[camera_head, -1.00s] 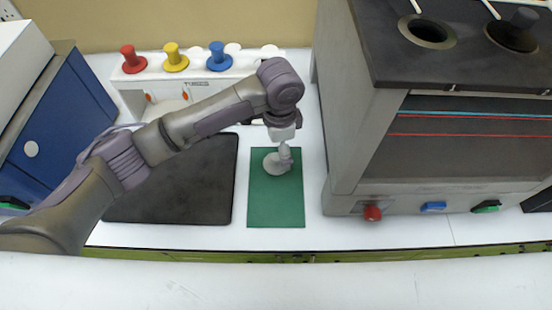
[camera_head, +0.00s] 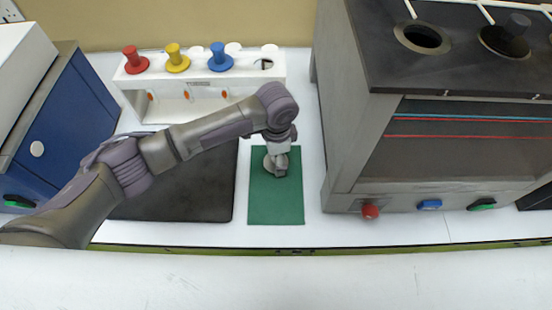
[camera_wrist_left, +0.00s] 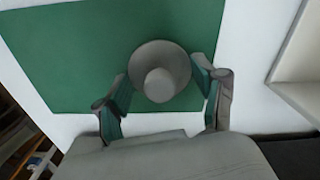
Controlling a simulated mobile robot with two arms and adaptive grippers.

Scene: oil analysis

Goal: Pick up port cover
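The port cover (camera_wrist_left: 168,57) is a grey round disc with a knob on top. It lies on the green mat (camera_head: 276,208) and sits between the fingers of my left gripper (camera_wrist_left: 164,86). The fingers are open on either side of the cover, and small gaps seem to show beside its disc. In the head view the left gripper (camera_head: 277,165) is low over the far half of the mat and partly hides the cover. My right gripper is not in view.
A white rack (camera_head: 205,78) with red, yellow and blue plugs stands behind. A black mat (camera_head: 190,195) lies left of the green one. A large grey machine (camera_head: 345,150) with two top ports stands close on the right; a blue cabinet (camera_head: 70,130) is at the left.

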